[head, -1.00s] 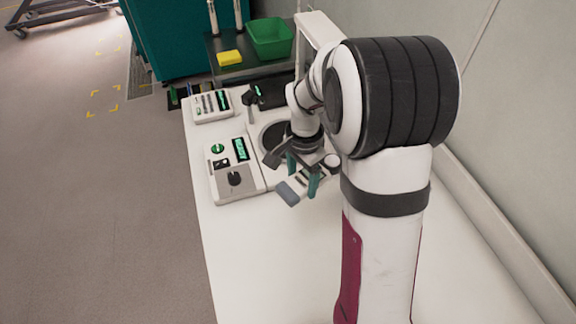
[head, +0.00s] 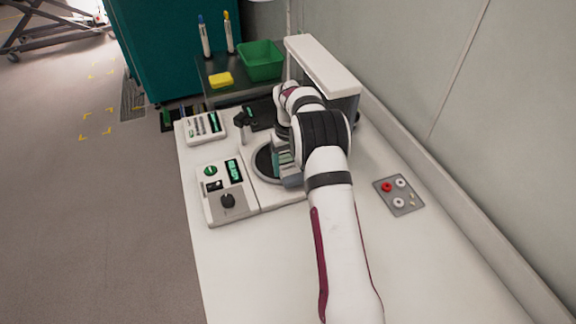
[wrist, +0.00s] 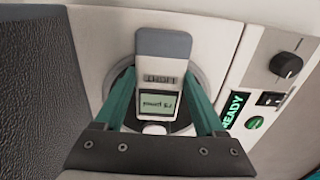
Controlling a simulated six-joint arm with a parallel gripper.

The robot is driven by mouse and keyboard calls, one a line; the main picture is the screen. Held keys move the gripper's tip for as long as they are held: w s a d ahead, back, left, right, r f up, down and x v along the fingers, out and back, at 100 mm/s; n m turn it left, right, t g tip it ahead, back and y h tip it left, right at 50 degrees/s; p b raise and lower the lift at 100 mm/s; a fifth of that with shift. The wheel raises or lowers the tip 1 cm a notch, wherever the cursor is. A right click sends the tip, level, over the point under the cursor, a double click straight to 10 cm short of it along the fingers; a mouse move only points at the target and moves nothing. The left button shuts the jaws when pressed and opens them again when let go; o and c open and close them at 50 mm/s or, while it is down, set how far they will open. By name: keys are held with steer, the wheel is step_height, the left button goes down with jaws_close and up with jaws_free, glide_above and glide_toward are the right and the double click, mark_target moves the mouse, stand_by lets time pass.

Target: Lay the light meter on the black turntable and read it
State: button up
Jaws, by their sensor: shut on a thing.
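The light meter (wrist: 163,70) is a white handheld unit with a blue-grey end and a small lit screen, upside down in the wrist view. The screen's digits are too small to read surely. My gripper (wrist: 158,88) is shut on the meter, one teal finger along each side. The black turntable (head: 263,163) is a dark disc in a pale ring. In the wrist view the meter lies over it; I cannot tell whether they touch. In the head view my arm hides most of the meter, with its blue-grey end (head: 292,181) showing.
A control box (head: 227,192) with a knob, a green button and a display reading READY in the wrist view (wrist: 232,108) adjoins the turntable. Another instrument (head: 203,126) stands behind it. A grey plate with knobs (head: 399,195) lies at right. The front bench (head: 250,270) is clear.

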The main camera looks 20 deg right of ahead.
mark_target(288, 167)
steer(key=shift+f, duration=0.25)
steer(key=shift+f, duration=0.1)
steer(key=o, duration=1.6)
steer(key=shift+c, duration=0.2)
step_height(288, 167, up, 12)
steer(key=s+a+r+m, duration=0.2)
steer(key=s+a+r, duration=0.5)
steer(key=s+r, duration=0.3)
steer(key=s+a+f+m, duration=0.1)
steer(key=s+a, duration=0.1)
steer(key=s, duration=0.7)
steer(key=s+a+f+m+y, duration=0.1)
steer(key=s+a+f, duration=0.1)
steer(key=s, duration=0.8)
steer(key=s+a+f+m, duration=0.1)
steer(key=s+a+f, duration=0.1)
steer(key=s, duration=0.8)
steer(key=shift+a+m+y, duration=0.3)
steer(key=shift+a+y, duration=0.1)
steer(key=shift+a, duration=0.35)
steer(key=shift+w, duration=0.1)
